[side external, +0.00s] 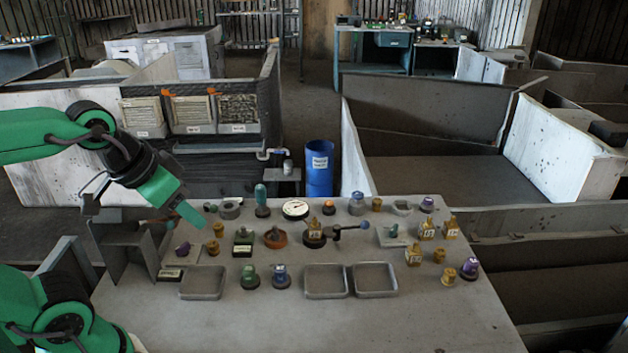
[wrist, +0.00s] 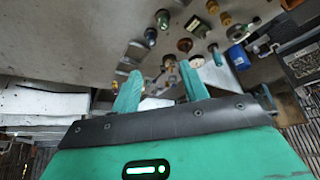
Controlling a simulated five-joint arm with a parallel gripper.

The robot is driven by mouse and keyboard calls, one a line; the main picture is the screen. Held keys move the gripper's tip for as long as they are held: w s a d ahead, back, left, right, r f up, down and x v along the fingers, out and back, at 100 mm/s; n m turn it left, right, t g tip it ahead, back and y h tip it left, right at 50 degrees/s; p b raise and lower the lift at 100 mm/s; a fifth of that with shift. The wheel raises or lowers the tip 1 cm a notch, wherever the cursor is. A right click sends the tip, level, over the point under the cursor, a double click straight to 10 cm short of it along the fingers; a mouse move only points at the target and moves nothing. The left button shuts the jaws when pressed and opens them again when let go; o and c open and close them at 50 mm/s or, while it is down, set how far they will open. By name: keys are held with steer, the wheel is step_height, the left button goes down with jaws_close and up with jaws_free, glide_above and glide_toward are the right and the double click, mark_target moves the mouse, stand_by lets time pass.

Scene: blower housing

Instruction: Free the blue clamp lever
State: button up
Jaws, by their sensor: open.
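My gripper (side external: 192,214) is over the left part of the bench, well to the left of the lever, with nothing visibly held. In the wrist view its two teal fingers (wrist: 160,86) are spread apart.
Several knobs and brass blocks crowd around the lever, with a round gauge (side external: 295,209) behind it and an orange-brown dish (side external: 275,238) to its left. Shallow trays (side external: 326,295) lie in front. A grey upright bracket (side external: 128,250) stands at left. The bench front is clear.

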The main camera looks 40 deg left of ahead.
steer(key=w+d+r+m+g, duration=0.1)
steer(key=w+r+m, duration=0.25)
steer(key=w, duration=0.75)
steer(key=m+g, duration=0.4)
steer(key=m, duration=0.2)
glide_above(360, 226)
step_height(360, 226, down, 17)
steer(key=shift+s+d, duration=0.25)
steer(key=shift+f, duration=0.1)
steer(key=shift+w+a+f, duration=0.15)
steer(key=shift+f, duration=1.75)
steer(key=shift+w+a+f, duration=0.1)
steer(key=shift+a+f, duration=0.05)
steer(key=shift+f, duration=1.7)
